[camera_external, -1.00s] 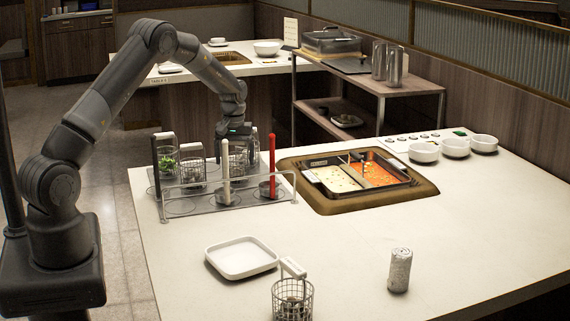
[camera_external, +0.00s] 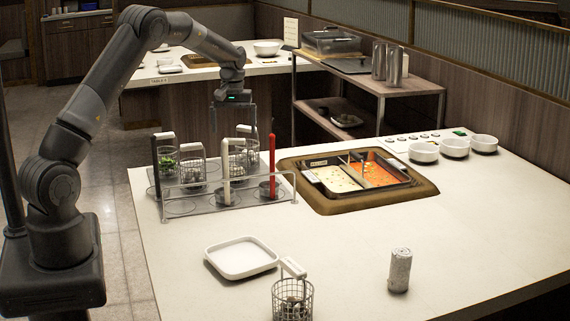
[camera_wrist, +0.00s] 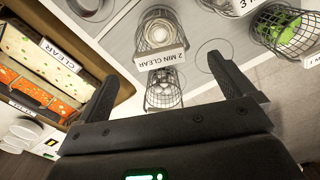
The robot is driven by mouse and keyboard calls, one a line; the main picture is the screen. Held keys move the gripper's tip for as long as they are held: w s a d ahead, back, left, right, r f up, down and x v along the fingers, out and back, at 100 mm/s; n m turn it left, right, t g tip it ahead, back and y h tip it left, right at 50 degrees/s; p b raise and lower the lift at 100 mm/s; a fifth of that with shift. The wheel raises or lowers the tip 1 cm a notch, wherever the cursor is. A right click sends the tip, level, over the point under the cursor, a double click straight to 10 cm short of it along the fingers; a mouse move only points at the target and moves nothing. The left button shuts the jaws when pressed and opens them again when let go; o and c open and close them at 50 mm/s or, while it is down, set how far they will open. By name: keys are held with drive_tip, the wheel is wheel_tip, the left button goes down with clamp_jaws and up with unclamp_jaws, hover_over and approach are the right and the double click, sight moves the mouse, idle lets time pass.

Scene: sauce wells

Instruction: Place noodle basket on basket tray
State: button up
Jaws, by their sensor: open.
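The noodle basket (camera_external: 241,161) is a wire basket with a light handle, standing upright in the back right part of the basket tray (camera_external: 205,207). In the wrist view the noodle basket (camera_wrist: 157,30) shows pale coiled strands, and a "2 MIN CLEAR" label sits beside it. The tray (camera_wrist: 118,38) shows around it as a grey plate with ring outlines. My gripper (camera_external: 234,128) hangs above the noodle basket, apart from it. Its fingers (camera_wrist: 172,95) are spread with nothing held between them.
Other wire baskets, one with greens (camera_external: 168,163), stand at the tray's left. A white handle (camera_external: 227,172) and red handle (camera_external: 272,155) rise from its front. A two-part soup pot (camera_external: 360,175) lies right. A white dish (camera_external: 242,258) and another basket (camera_external: 292,300) stand in front.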

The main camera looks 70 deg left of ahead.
drive_tip(key=shift+r, duration=1)
drive_tip(key=shift+d+r, duration=0.15)
drive_tip(key=shift+d, duration=0.05)
drive_tip(key=s+d+r+m+t, duration=0.1)
drive_tip(key=s+d+r+m, duration=0.25)
drive_tip(key=d+r, duration=0.75)
drive_tip(key=s+d+r+m+t, duration=0.25)
drive_tip(key=s+d+r, duration=0.3)
drive_tip(key=d, duration=0.85)
drive_tip(key=s+d+f+m+t, duration=0.1)
drive_tip(key=s+d+m, duration=0.6)
drive_tip(key=s+d, duration=0.9)
drive_tip(key=s+t, duration=0.1)
drive_tip(key=s, duration=0.3)
drive_tip(key=shift+d+m, duration=0.3)
drive_tip(key=shift+d, duration=0.1)
drive_tip(key=shift+o, duration=0.2)
drive_tip(key=shift+s, duration=0.1)
